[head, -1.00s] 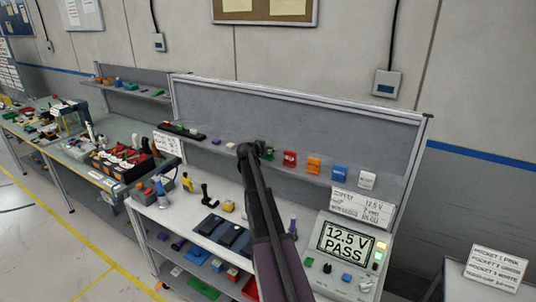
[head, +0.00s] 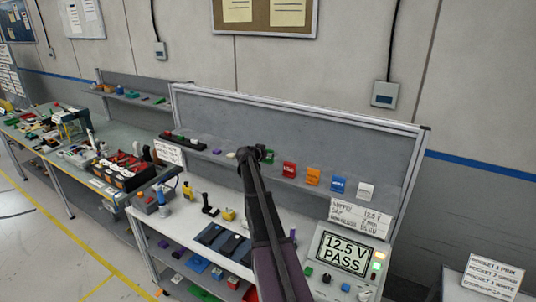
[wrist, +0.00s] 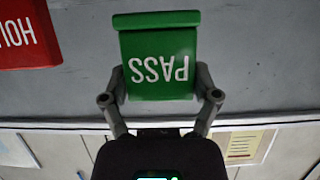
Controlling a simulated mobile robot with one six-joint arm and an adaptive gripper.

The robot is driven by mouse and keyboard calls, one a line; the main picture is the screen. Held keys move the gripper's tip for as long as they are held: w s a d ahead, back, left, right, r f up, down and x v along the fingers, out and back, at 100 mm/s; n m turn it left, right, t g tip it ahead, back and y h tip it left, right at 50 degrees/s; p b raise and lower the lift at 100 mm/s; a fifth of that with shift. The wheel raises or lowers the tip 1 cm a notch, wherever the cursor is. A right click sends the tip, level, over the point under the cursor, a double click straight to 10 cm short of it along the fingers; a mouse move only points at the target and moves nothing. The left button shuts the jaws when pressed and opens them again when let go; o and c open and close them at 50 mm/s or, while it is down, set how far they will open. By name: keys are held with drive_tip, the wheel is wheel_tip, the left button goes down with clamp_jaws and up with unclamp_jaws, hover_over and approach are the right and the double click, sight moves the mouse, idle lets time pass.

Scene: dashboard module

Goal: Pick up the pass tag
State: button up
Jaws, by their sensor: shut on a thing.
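The green pass tag (wrist: 158,70) is between my gripper's two fingers in the wrist view, upside down in that picture, with a wider lip at its base. My gripper (wrist: 160,92) is shut on its two sides. In the head view my gripper (head: 264,154) is over the back shelf, left of the red tag (head: 289,169). The pass tag (head: 269,156) shows there only as a small green patch beside the dark fingers.
Orange (head: 312,176), blue (head: 337,185) and white (head: 365,190) tags stand along the shelf to the right. A grey panel (head: 270,125) rises behind. A tester (head: 345,253) reading 12.5 V PASS stands at the bench's right. My arm crosses above the bench.

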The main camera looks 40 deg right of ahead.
drive_tip(key=s+a+r+p, duration=0.1)
drive_tip(key=s+a, duration=1)
drive_tip(key=shift+s+r, duration=0.25)
drive_tip(key=shift+f, duration=0.1)
wheel_tip(320, 180, down, 17)
drive_tip(key=b, duration=1.7)
drive_tip(key=shift+a, duration=0.15)
